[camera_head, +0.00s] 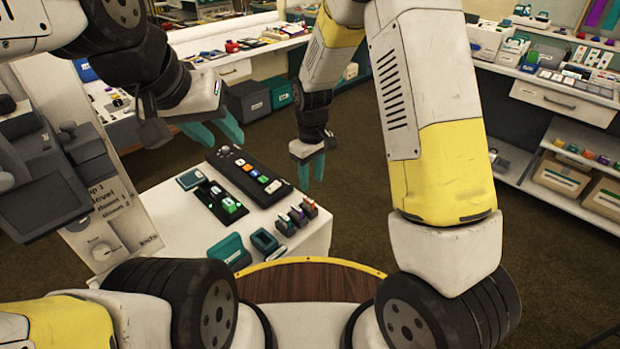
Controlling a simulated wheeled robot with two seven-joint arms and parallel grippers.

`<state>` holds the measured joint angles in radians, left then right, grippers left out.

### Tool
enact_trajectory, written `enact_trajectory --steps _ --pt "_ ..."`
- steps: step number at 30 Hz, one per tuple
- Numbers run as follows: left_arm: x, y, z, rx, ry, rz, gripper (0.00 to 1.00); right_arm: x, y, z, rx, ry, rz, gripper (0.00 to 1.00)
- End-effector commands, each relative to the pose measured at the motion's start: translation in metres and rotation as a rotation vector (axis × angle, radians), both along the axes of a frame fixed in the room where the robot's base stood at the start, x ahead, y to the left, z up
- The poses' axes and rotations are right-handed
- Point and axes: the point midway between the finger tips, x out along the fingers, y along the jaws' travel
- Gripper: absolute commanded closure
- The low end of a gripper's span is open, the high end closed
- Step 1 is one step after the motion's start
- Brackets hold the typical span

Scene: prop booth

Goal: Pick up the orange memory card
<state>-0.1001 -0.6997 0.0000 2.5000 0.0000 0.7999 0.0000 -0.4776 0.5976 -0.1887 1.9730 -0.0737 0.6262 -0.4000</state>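A white table (175,232) stands in front of me. Several small dark upright pieces with coloured faces (298,216) stand at the table's right edge; some look reddish or orange. I cannot tell which piece is the orange memory card. My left gripper (215,131) has teal fingers, apart and empty, in the air beyond the table's far left part. My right gripper (311,171) hangs pointing down near the table's far right corner, fingers apart and empty.
A black tray with green pieces (222,203), a teal box (190,178) and two more teal boxes (228,250) (265,241) share the table. A grey machine (40,165) stands at the left. Cluttered counters (560,87) line the back and right. Open floor (375,215) lies right of the table.

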Motion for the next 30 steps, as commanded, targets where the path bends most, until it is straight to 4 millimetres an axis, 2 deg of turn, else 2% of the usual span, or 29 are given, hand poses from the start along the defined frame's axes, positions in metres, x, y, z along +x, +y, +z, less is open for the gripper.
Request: enact_trajectory --steps 11,18,27,28,30 --pt "0.0 0.0 0.0 0.0 0.0 0.0 0.62 0.0 0.004 -0.042 -0.006 0.006 0.008 0.61" --pt "0.0 0.0 0.0 0.0 0.0 0.0 0.62 0.001 0.007 -0.076 -0.006 0.006 0.006 0.61" --pt "0.0 0.0 0.0 0.0 0.0 0.0 0.62 0.002 0.007 -0.081 -0.004 0.003 0.006 0.61" --pt "0.0 0.0 0.0 0.0 0.0 0.0 0.62 0.002 0.008 -0.081 -0.004 0.003 0.006 0.63" --pt "0.0 0.0 0.0 0.0 0.0 0.0 0.62 0.002 0.008 -0.081 -0.004 0.003 0.006 0.77"
